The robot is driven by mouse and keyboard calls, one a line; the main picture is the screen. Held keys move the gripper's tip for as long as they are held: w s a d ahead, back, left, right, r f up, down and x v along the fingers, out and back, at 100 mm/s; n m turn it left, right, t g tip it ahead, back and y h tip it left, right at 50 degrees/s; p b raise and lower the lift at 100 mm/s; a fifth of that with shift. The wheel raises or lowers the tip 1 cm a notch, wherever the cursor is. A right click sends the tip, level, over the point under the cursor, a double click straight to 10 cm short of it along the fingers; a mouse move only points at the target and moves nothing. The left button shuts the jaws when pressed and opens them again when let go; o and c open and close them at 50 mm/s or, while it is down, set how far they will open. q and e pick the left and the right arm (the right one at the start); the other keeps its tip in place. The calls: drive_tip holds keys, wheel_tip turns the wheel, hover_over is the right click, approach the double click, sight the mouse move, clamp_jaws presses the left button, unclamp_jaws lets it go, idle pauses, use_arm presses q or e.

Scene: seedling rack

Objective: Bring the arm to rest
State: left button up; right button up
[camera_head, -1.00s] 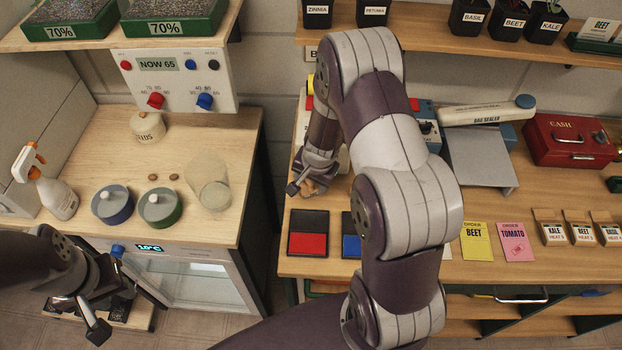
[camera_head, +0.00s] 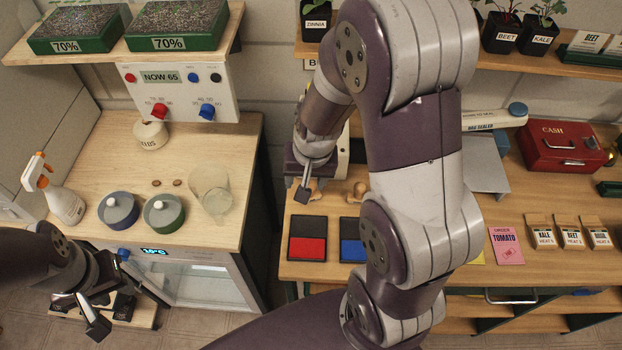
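My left gripper (camera_head: 100,312) hangs at the lower left, in front of the small cooler, with its fingers apart and nothing seen between them. My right arm (camera_head: 415,150) rises through the middle of the view and bends down to the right gripper (camera_head: 304,188) over the right-hand bench. A wooden stamp handle (camera_head: 318,191) shows right beside its fingertip; I cannot tell whether they touch. The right fingers are mostly hidden, so their opening is unclear. A second wooden handle (camera_head: 357,191) stands to the right.
Red (camera_head: 308,248) and blue (camera_head: 352,250) ink pads lie in front of the handles. A spray bottle (camera_head: 65,200), lidded pots and a glass beaker (camera_head: 211,190) stand on the left bench (camera_head: 225,140). A cash box (camera_head: 568,146) and seed packets are at the right.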

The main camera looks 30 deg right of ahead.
use_arm(q)
drive_tip(key=f+b, duration=0.3)
drive_tip(key=shift+s+a, duration=0.15)
drive_tip(key=shift+s, duration=0.05)
use_arm(e)
drive_tip(key=s+a+n, duration=0.3)
drive_tip(key=s+n, duration=0.2)
drive_tip(key=s, duration=0.2)
drive_tip(key=shift+a+n+g, duration=0.25)
drive_tip(key=shift+n+g, duration=0.15)
use_arm(q)
drive_tip(key=shift+w, duration=0.1)
use_arm(e)
drive_tip(key=shift+w, duration=0.1)
